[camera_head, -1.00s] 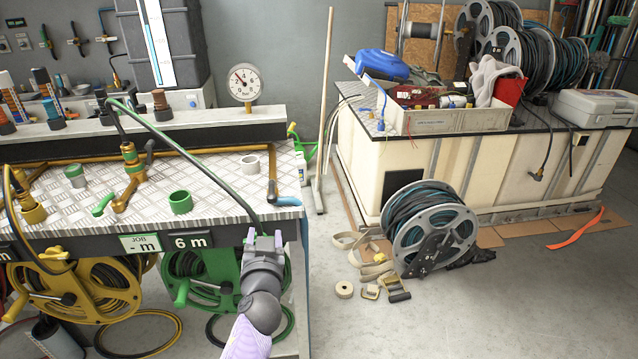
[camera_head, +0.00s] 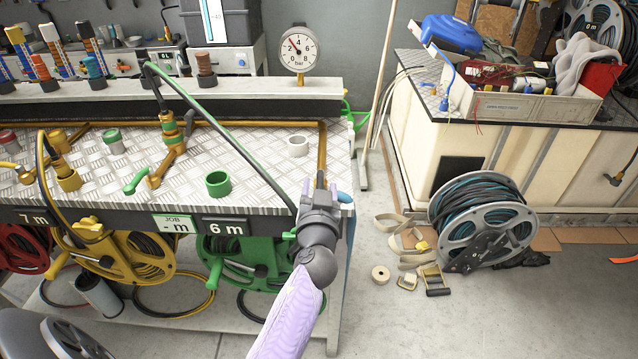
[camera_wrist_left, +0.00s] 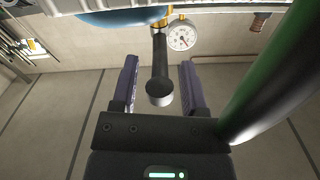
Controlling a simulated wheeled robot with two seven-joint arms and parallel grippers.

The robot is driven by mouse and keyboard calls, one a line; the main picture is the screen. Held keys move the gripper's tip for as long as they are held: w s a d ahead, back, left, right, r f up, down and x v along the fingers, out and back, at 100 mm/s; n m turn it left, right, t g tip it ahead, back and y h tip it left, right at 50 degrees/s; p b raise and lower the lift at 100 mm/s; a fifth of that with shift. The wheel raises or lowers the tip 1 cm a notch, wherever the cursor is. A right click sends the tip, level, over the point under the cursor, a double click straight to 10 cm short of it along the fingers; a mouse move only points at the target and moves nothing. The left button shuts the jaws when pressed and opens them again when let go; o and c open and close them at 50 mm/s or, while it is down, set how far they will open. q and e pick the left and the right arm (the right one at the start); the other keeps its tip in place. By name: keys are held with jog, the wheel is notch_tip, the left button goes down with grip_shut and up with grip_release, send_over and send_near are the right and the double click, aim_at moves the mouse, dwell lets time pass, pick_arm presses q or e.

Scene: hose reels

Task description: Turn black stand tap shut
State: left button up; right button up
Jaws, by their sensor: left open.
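In the left wrist view a black tap handle (camera_wrist_left: 158,72) with a round end joins a brass fitting at the top. It lies between the two spread fingers of my left gripper (camera_wrist_left: 157,88), with gaps on both sides. In the head view my left gripper (camera_head: 320,186) is at the front right corner of the bench, by the end of a brass pipe (camera_head: 322,145). There the gripper largely hides the black handle. My left gripper is open and holds nothing. My right gripper is not in view.
A pressure gauge (camera_head: 299,49) stands at the bench's back. A dark green hose (camera_head: 222,135) arches over the bench top (camera_head: 250,170) toward the gripper. Green (camera_head: 260,250) and yellow (camera_head: 135,258) hose reels hang below the front edge.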

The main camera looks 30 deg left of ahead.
pick_arm(q)
grip_shut()
dwell(1.0)
